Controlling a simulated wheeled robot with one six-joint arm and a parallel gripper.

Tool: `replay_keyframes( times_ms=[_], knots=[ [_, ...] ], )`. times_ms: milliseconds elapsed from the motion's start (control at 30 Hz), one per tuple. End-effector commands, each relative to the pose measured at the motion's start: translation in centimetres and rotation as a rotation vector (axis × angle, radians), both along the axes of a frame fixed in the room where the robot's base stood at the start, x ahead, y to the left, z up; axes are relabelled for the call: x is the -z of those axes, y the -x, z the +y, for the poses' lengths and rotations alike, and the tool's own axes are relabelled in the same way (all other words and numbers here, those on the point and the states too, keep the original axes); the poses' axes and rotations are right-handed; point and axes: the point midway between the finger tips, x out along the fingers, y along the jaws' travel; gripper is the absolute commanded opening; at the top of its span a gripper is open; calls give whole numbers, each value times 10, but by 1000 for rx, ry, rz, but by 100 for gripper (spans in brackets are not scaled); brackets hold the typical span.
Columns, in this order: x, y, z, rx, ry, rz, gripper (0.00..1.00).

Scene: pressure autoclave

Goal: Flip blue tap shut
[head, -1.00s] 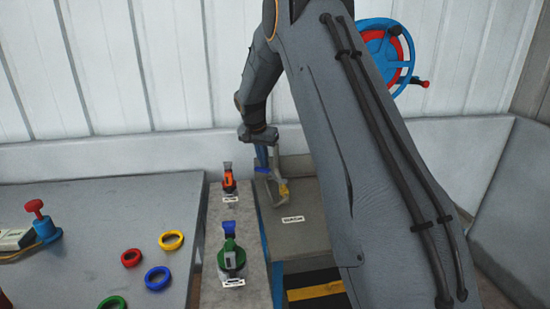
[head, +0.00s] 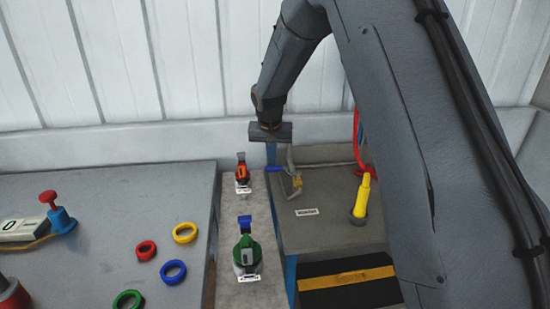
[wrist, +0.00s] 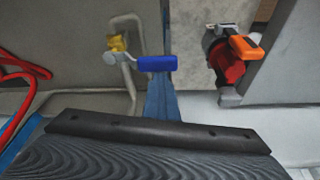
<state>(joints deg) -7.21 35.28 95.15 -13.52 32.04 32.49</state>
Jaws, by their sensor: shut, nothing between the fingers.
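The blue tap (head: 279,168) is a blue lever on a grey pipe with a yellow fitting, at the back left of the grey block. In the wrist view the blue lever (wrist: 157,63) points right from the yellow fitting (wrist: 117,43), roughly level and crossing the pipe. My gripper (head: 270,132) is above and just behind the tap in the head view, apart from it. In the wrist view its dark end (wrist: 155,133) fills the bottom, below the lever.
A red valve with an orange lever (head: 241,172) stands left of the tap, with a green one with a blue top (head: 246,252) in front. A yellow handle (head: 362,196) stands right on the block. Coloured rings (head: 174,271) lie on the left table. Red hose (wrist: 22,90) is left in the wrist view.

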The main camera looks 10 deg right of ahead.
Motion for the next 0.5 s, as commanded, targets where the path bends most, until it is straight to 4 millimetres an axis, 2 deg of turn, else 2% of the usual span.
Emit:
replay_keyframes(
  times_ms=[500],
  knots=[
    [2,6,2,1,2,14,0]
  ],
)
